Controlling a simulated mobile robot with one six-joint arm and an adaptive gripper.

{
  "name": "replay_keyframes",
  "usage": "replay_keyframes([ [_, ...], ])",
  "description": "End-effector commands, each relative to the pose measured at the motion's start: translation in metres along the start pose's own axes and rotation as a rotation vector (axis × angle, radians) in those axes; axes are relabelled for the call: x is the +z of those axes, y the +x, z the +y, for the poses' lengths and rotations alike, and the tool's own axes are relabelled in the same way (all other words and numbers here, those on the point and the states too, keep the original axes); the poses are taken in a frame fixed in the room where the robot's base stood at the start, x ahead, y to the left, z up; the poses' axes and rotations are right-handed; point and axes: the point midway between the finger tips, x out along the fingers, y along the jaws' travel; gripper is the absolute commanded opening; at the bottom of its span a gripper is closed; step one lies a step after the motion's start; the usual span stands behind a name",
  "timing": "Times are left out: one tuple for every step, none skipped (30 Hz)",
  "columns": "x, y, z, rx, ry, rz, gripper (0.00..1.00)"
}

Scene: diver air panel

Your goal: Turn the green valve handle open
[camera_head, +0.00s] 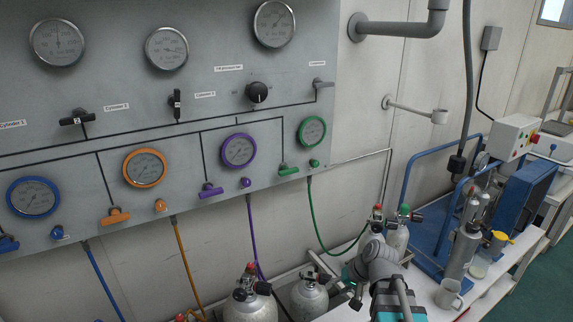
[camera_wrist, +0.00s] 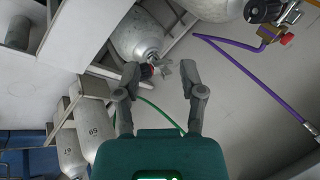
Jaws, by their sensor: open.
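The green valve handle (camera_head: 289,171) is a small bar on the grey panel (camera_head: 240,100), below the green-ringed gauge (camera_head: 312,131). It lies nearly level, tilted slightly up to the right. A small green knob (camera_head: 314,163) sits just right of it. My gripper (camera_head: 346,287) is low in the head view, below and right of the handle and well apart from it. In the wrist view my gripper (camera_wrist: 160,75) has its two fingers spread, with a cylinder's valve seen between and beyond them. The green handle does not show in the wrist view.
Purple (camera_head: 211,190) and orange (camera_head: 116,216) handles sit left of the green one. A green hose (camera_head: 316,222) hangs below it. Cylinders (camera_head: 310,297) stand beneath the panel. A blue-framed machine (camera_head: 525,190) and a bench (camera_head: 500,270) are at right.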

Motion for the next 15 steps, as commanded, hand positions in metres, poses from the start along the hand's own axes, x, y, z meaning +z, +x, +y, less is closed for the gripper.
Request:
replay_keyframes([
  [-0.012, -0.013, -0.017, -0.063, 0.014, 0.024, 0.52],
  [-0.018, -0.017, -0.026, -0.104, 0.024, 0.038, 0.52],
  [-0.026, -0.023, -0.037, -0.158, 0.037, 0.058, 0.52],
  [-0.031, -0.028, -0.045, -0.198, 0.048, 0.072, 0.52],
  [-0.037, -0.033, -0.053, -0.238, 0.059, 0.087, 0.52],
  [-0.045, -0.041, -0.064, -0.291, 0.074, 0.106, 0.52],
  [-0.051, -0.047, -0.071, -0.331, 0.087, 0.121, 0.52],
  [-0.057, -0.053, -0.079, -0.371, 0.1, 0.135, 0.52],
  [-0.065, -0.062, -0.089, -0.424, 0.118, 0.155, 0.52],
  [-0.071, -0.07, -0.096, -0.463, 0.132, 0.169, 0.52],
  [-0.077, -0.077, -0.102, -0.502, 0.146, 0.184, 0.52],
  [-0.086, -0.087, -0.111, -0.555, 0.167, 0.203, 0.52],
  [-0.092, -0.095, -0.117, -0.593, 0.182, 0.217, 0.52],
  [-0.098, -0.103, -0.123, -0.632, 0.198, 0.231, 0.52],
  [-0.106, -0.114, -0.13, -0.681, 0.219, 0.249, 0.52],
])
